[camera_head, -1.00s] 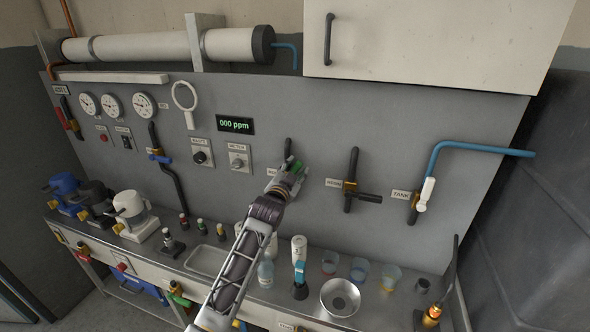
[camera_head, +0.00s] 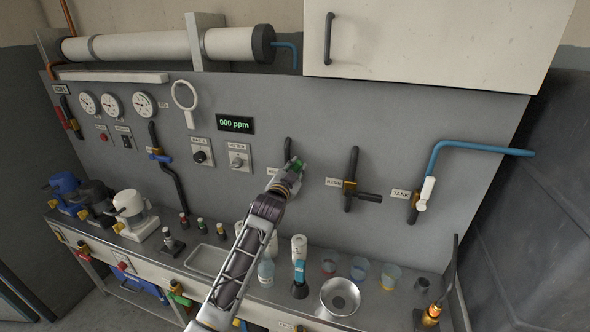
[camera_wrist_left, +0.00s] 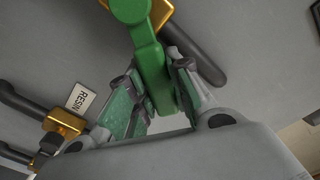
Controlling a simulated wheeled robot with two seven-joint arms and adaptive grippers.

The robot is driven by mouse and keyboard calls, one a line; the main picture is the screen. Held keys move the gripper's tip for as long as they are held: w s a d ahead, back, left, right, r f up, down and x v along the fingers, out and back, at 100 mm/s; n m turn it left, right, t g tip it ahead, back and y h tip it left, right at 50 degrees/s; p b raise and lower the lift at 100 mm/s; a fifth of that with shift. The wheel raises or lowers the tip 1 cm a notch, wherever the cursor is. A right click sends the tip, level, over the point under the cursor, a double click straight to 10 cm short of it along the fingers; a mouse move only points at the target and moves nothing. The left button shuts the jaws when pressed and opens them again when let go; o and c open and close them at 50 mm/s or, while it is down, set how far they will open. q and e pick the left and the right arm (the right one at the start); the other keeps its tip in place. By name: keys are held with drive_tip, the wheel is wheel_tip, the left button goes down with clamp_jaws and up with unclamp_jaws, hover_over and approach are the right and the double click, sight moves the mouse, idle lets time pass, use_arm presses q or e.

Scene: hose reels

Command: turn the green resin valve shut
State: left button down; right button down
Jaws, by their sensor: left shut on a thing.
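The green valve handle (camera_head: 297,165) is on the grey wall panel, on a dark upright pipe. In the left wrist view, the green handle (camera_wrist_left: 152,66) runs from a brass valve body (camera_wrist_left: 160,14) down between my fingers, at an angle to the dark pipe. My left gripper (camera_head: 289,174) is shut on this handle, with a finger pad on each side of it. In the head view my gripper hides most of the handle and part of its label. My right gripper is not in view.
To the right are a black-handled valve (camera_head: 369,197) beside a label (camera_head: 333,182) that reads RESIN in the wrist view, and a white-handled valve (camera_head: 426,194) labelled TANK.

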use_arm(q)
drive_tip(key=shift+d+f+m, duration=0.15)
drive_tip(key=shift+m, duration=0.15)
drive_tip(key=shift+s+d+f+m+p, duration=0.1)
drive_tip(key=shift+d+f+m+p, duration=0.15)
drive_tip(key=shift+m, duration=0.25)
drive_tip(key=m, duration=0.1)
drive_tip(key=d+f+m, duration=0.1)
drive_tip(key=f+m, duration=0.1)
drive_tip(key=m, duration=0.1)
drive_tip(key=shift+s+d+p, duration=0.2)
drive_tip(key=shift+s+p, duration=0.05)
drive_tip(key=shift+p, duration=0.05)
drive_tip(key=m, duration=0.1)
drive_tip(key=f+m, duration=0.1)
drive_tip(key=shift+s+d+f+m, duration=0.1)
drive_tip(key=shift+d+f+m, duration=0.1)
drive_tip(key=shift+d+m, duration=0.15)
drive_tip(key=shift+f+m, duration=1)
drive_tip(key=shift+m, duration=0.65)
drive_tip(key=c, duration=1.3)
unclamp_jaws()
drive_tip(key=shift+s, duration=0.2)
